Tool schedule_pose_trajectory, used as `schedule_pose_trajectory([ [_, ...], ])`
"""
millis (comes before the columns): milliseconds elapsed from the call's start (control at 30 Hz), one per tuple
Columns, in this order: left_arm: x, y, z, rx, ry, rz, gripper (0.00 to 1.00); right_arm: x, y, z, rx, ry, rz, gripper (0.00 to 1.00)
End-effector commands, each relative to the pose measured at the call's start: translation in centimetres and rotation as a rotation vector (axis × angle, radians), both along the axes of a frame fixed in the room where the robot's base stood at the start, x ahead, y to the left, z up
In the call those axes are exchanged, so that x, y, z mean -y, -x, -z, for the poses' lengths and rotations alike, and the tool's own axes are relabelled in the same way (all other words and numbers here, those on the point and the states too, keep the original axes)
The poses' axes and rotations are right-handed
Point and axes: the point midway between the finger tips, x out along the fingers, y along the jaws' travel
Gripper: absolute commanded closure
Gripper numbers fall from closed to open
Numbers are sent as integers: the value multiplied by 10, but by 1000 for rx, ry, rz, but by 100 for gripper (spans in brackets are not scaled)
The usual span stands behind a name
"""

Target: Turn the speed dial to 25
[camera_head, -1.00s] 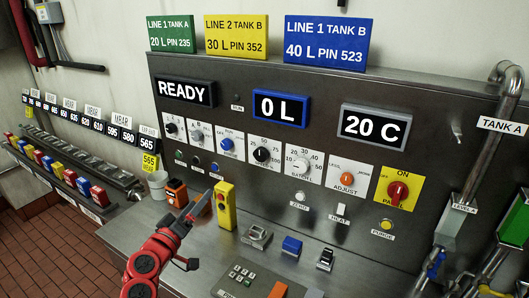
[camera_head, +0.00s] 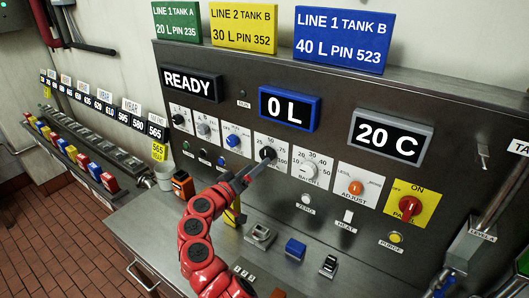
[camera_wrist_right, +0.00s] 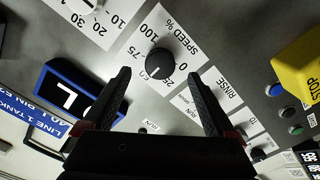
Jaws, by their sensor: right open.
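The speed dial (camera_head: 267,154) is a black round knob on a white plate in the panel's middle row. It also shows in the right wrist view (camera_wrist_right: 160,62), with "SPEED %" and numbers around it. A pale mark on the knob points to the lower left there; the number at it is hard to read. My right gripper (camera_head: 257,165) is open, its fingertips close to the dial in the head view. In the right wrist view its fingers (camera_wrist_right: 158,77) stand apart on either side of the dial, and contact cannot be told. My left gripper is not in view.
The blue-knob selector (camera_head: 233,141) and the batch dial (camera_head: 309,171) flank the speed dial. A yellow block (camera_wrist_right: 302,68) shows at the right of the wrist view. The blue-framed "0 L" display (camera_head: 289,109) is above. Several small devices stand on the counter below.

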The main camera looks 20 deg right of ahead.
Motion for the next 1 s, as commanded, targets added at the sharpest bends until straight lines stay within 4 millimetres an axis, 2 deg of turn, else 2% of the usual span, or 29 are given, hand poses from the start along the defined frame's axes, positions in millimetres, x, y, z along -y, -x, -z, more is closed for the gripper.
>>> schedule_pose_trajectory([
  [100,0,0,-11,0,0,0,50,17,-13,-3,-2,0,3,9],
  [300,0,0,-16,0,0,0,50,37,-28,-1,0,-1,4,9],
  [767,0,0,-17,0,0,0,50,44,-36,0,1,0,-3,9],
  [800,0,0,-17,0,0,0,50,44,-36,0,1,-1,-2,11],
  [867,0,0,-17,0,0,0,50,44,-36,0,1,-1,-2,22],
  [1000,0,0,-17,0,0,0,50,44,-36,0,1,-1,-2,47],
])
